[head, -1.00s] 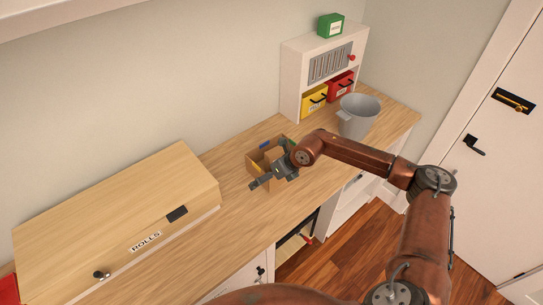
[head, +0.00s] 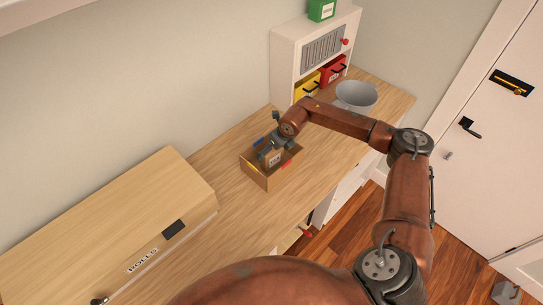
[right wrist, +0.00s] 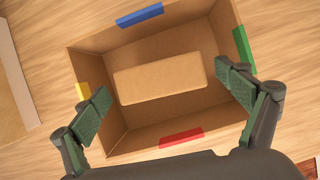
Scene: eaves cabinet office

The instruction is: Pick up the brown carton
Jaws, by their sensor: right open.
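The brown carton (right wrist: 160,80) is a plain block in the right wrist view, lying inside an open cardboard box (right wrist: 115,138). The box has a coloured tab on each rim: blue, green, red and yellow. The box (head: 254,174) sits on the wooden counter. My right gripper (right wrist: 165,100) is open above the box, one finger toward each end of the carton, with nothing held. My left gripper is not in view.
A wooden roll case (head: 110,215) marked ROLLS stands left of the box. A grey bucket (head: 356,97) and a white cabinet (head: 290,50) with yellow and red drawers stand behind, on the right. The counter (head: 225,190) is bare between the case and box.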

